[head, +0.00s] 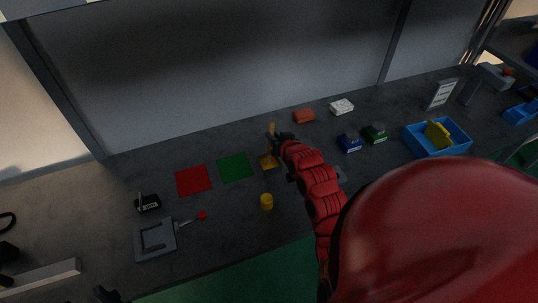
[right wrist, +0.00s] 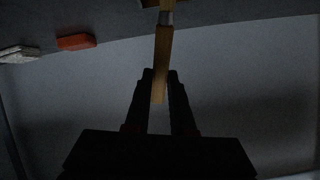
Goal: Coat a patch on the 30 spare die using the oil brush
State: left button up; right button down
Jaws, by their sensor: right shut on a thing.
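My right gripper (head: 276,138) is shut on the wooden handle of the oil brush (head: 271,128). Small blocks that look like dies lie to the right of the gripper: orange-red (head: 304,116), white (head: 341,106), blue (head: 349,143) and green (head: 375,134). Their labels are too small to read, so I cannot tell which is the 30. A dark shape at the lower left edge may be my left gripper (head: 106,294).
Red (head: 193,180) and green (head: 235,167) squares, a black block (head: 148,203) and a grey fixture (head: 154,240) are left. A blue bin (head: 455,149) stands right.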

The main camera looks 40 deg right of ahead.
jog(key=shift+r+p, duration=0.9)
jog(key=shift+r, duration=1.6)
jog(key=shift+f, duration=0.1)
